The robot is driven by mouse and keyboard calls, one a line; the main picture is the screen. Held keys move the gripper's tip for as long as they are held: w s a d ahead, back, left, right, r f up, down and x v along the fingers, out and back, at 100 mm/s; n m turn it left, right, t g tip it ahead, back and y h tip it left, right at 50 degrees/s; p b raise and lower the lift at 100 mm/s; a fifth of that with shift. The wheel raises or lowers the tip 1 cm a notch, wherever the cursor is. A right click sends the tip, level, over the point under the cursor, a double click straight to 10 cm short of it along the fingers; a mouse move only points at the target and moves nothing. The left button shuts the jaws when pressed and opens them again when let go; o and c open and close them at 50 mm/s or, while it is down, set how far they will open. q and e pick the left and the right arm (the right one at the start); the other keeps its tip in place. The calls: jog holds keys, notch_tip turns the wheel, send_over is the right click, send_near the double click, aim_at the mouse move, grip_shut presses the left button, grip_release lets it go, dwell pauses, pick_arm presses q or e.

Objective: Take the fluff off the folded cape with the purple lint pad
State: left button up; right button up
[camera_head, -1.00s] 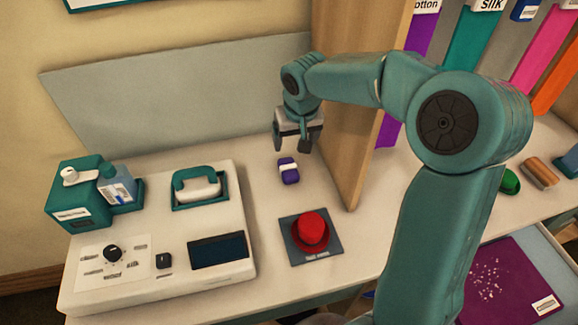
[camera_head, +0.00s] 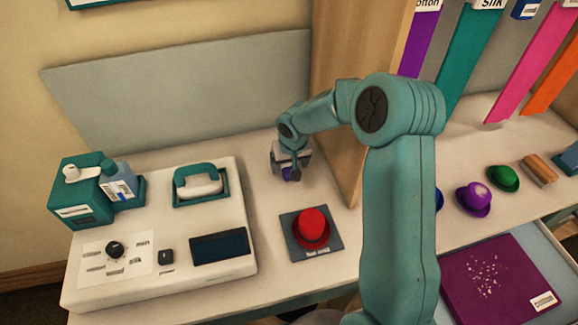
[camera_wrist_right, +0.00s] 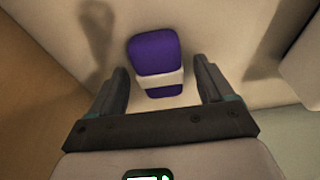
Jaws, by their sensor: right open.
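The purple lint pad (camera_wrist_right: 153,50) with a white band lies on the table, seen in the right wrist view between and just ahead of the two fingers. In the head view only a bit of the purple pad (camera_head: 291,174) shows under the gripper. My right gripper (camera_head: 290,172) is open over the pad; it also shows in the right wrist view (camera_wrist_right: 165,92), with a gap on each side of the pad. The folded cape (camera_head: 500,282) is dark purple, with pale fluff (camera_head: 487,274) scattered on it, and lies in a pale drawer at the lower right. My left gripper is out of view.
A red hat (camera_head: 312,228) stands on a dark square mat in front of the gripper. A white console (camera_head: 160,245) is at the left. A wooden divider (camera_head: 345,150) rises close to the gripper's right. Purple and green hats (camera_head: 473,199) stand beyond it.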

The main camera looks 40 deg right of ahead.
aim_at(289, 165)
jog(key=shift+c, duration=0.3)
jog(key=c, duration=1.1)
jog(key=shift+o, duration=0.2)
jog(key=shift+r, duration=0.15)
notch_tip(289, 165, up, 20)
jog(key=shift+p, duration=0.45)
jog(key=o, duration=0.4)
jog(key=c, duration=0.3)
